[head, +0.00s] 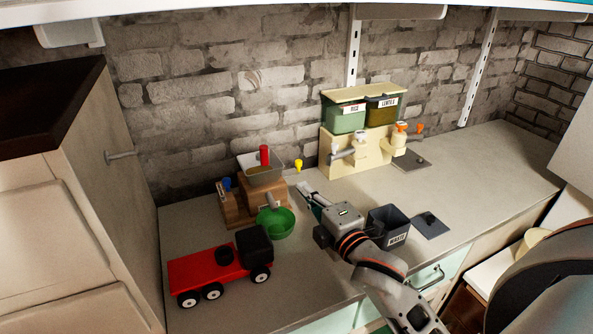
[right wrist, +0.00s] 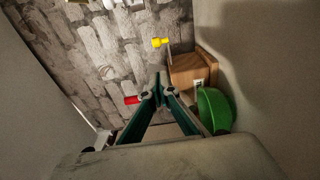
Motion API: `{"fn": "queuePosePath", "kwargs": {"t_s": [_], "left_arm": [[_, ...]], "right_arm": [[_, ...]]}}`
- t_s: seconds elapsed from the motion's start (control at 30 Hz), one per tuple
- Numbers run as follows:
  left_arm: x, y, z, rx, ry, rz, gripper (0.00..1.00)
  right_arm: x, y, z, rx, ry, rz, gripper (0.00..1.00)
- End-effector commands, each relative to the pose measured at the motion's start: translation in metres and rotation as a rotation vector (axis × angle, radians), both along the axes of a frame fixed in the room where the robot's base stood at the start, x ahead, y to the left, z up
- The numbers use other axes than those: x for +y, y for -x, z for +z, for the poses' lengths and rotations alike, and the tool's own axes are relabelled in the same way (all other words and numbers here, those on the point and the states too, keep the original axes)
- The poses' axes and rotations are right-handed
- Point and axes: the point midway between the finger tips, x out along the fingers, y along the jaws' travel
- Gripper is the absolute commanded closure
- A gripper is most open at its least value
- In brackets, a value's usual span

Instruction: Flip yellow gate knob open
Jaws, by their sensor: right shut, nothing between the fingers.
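The yellow gate knob (head: 298,166) stands at the right side of the wooden dispenser (head: 232,210), below the brick wall. In the right wrist view the yellow knob (right wrist: 160,42) shows beyond my fingertips, near the wooden block (right wrist: 190,72). My right gripper (head: 307,191) is shut and empty, in front of and below the knob in the head view, apart from it. Its closed fingertips also show in the right wrist view (right wrist: 157,86). My left gripper is not in view.
A green bowl (head: 275,223) sits before the dispenser, which carries a red knob (head: 264,154) and a blue knob (head: 227,184). A red truck (head: 210,271) is at the left. A dark bin (head: 390,224) is right of my gripper. A cream dispenser (head: 350,160) stands behind.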

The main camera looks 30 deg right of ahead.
Motion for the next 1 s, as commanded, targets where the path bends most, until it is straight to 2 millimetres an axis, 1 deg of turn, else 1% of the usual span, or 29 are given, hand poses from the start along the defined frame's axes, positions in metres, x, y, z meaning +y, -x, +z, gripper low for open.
{"fn": "queuePosePath", "kwargs": {"t_s": [0.03,0.2,0.3,0.43,0.5,0.63,1.0], "left_arm": [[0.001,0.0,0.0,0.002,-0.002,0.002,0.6],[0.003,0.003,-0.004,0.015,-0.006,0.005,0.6],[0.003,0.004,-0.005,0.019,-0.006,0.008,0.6],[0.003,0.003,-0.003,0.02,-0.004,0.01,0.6],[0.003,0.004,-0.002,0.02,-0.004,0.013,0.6],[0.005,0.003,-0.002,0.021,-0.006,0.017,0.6],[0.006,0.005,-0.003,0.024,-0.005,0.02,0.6]], "right_arm": [[0.0,-0.011,0.002,-0.002,-0.001,-0.001,1.0],[0.001,-0.045,0.002,-0.001,-0.001,0.0,1.0],[0.001,-0.062,0.001,0.0,-0.001,-0.001,1.0],[0.0,-0.08,0.001,0.001,0.0,0.0,1.0],[-0.009,-0.08,0.0,0.002,0.002,-0.001,1.0],[-0.016,-0.081,0.0,0.002,0.001,0.0,1.0],[-0.019,-0.081,0.0,0.001,0.001,0.0,1.0]]}}
